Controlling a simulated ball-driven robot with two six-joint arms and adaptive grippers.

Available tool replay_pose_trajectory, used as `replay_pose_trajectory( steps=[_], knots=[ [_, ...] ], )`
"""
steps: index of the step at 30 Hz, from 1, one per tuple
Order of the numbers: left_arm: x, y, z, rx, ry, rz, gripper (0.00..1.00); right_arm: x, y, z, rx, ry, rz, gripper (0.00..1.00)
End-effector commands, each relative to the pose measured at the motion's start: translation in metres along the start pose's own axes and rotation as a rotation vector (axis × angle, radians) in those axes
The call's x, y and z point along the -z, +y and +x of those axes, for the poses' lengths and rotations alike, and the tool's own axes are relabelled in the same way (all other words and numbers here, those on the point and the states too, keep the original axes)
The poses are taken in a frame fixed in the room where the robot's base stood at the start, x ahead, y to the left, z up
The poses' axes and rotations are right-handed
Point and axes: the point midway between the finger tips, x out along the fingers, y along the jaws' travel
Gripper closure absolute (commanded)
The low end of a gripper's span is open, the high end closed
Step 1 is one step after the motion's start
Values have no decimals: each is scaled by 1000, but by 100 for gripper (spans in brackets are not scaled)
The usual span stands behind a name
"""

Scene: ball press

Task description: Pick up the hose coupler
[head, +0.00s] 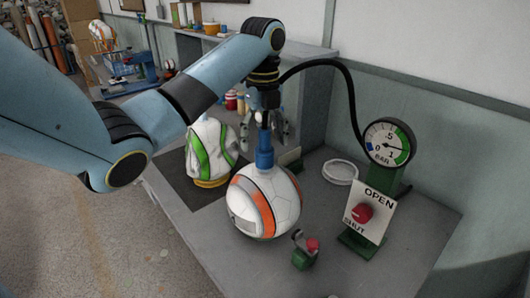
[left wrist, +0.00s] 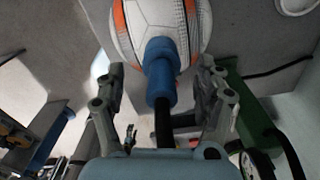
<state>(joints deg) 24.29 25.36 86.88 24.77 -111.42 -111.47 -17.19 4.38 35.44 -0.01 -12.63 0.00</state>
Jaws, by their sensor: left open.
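The blue hose coupler (head: 264,151) stands upright at the top of a white, orange and grey ball (head: 265,201) on the bench. It also shows in the left wrist view (left wrist: 161,72), in front of the ball, with a black hose (left wrist: 163,122) running from its near end. My left gripper (head: 265,127) is just above and around the coupler's upper end, pointing down. In the left wrist view its fingers are open, one on each side of the coupler, with gaps visible. My right gripper is not in view.
A gauge (head: 389,142) and an OPEN/SHUT panel with a red knob (head: 362,213) stand on the right. A green-and-white ball (head: 211,147) sits behind left. A small green device with a red knob (head: 304,252) stands in front. A white ring (head: 340,172) lies behind.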

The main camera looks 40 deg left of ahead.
Motion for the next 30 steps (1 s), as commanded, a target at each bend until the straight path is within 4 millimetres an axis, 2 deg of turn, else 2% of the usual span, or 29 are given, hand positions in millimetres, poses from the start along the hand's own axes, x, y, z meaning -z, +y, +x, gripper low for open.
replay_pose_trajectory(
  steps=[3, 7, 15, 30],
  knots=[
    [3, -2, 17, -3, 4, 0, 29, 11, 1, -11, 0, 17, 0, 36],
    [2, -2, 32, -1, 1, 1, 29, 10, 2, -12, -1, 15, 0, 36],
    [2, -2, 36, -1, 0, 1, 30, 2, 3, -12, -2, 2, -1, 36],
    [2, -3, 35, 0, 0, 1, 96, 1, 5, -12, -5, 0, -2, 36]
  ],
)
